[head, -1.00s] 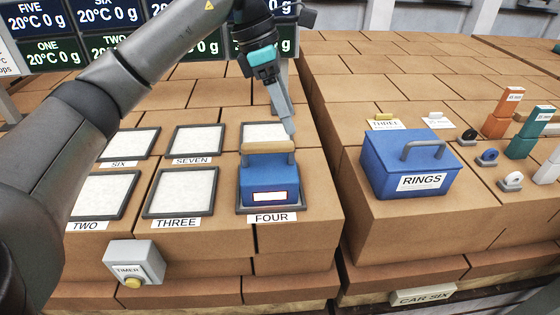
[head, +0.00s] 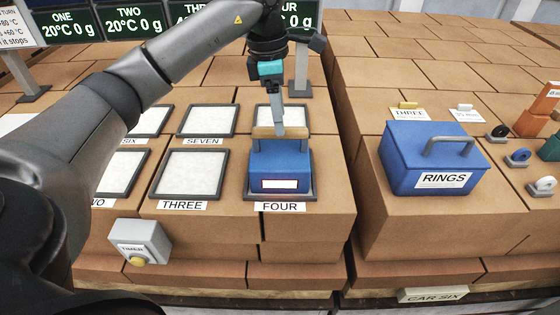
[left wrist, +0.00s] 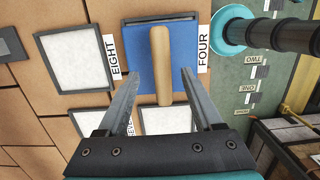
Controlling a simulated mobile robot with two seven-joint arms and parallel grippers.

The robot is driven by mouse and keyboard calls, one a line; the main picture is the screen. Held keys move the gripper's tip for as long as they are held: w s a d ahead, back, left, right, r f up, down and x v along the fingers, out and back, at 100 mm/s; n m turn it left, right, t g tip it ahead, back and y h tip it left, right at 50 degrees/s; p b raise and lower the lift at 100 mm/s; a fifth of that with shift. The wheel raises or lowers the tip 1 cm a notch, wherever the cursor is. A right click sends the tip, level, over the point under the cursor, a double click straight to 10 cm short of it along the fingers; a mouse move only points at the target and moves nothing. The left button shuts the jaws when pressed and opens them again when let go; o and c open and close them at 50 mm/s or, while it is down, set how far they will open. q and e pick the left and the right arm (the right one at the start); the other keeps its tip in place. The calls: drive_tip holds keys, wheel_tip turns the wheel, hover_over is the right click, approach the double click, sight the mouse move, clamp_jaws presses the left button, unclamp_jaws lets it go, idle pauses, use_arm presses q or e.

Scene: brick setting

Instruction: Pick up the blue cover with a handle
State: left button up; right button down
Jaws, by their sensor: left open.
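The blue cover (head: 280,163) with a wooden bar handle (head: 264,132) sits on the pad labelled FOUR. It also shows in the left wrist view (left wrist: 140,62), with its handle (left wrist: 161,60) running up the picture. My left gripper (head: 281,128) points down at the handle and is open. In the left wrist view its two fingers (left wrist: 158,73) lie on either side of the handle, apart from it in the picture. How high the fingertips are over the cover is hard to tell. My right gripper is not in view.
A blue RINGS box (head: 410,165) with a grey handle stands to the right, across a gap between the brick blocks. Framed white pads, such as THREE (head: 190,174), lie to the left. A timer (head: 140,240) is at the front edge. A display stand (head: 301,70) stands behind.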

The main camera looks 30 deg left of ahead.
use_arm(q)
hover_over(280, 153)
drive_tip(key=f, duration=0.3)
drive_tip(key=f+p, duration=0.1)
drive_tip(key=shift+w+a+f, duration=0.3)
drive_tip(key=shift+w, duration=0.05)
drive_tip(key=shift+f, duration=0.4)
drive_tip(key=shift+f, duration=0.25)
clamp_jaws()
idle(0.3)
idle(0.9)
drive_tip(key=shift+w+r, duration=0.15)
drive_tip(key=shift+r, duration=0.05)
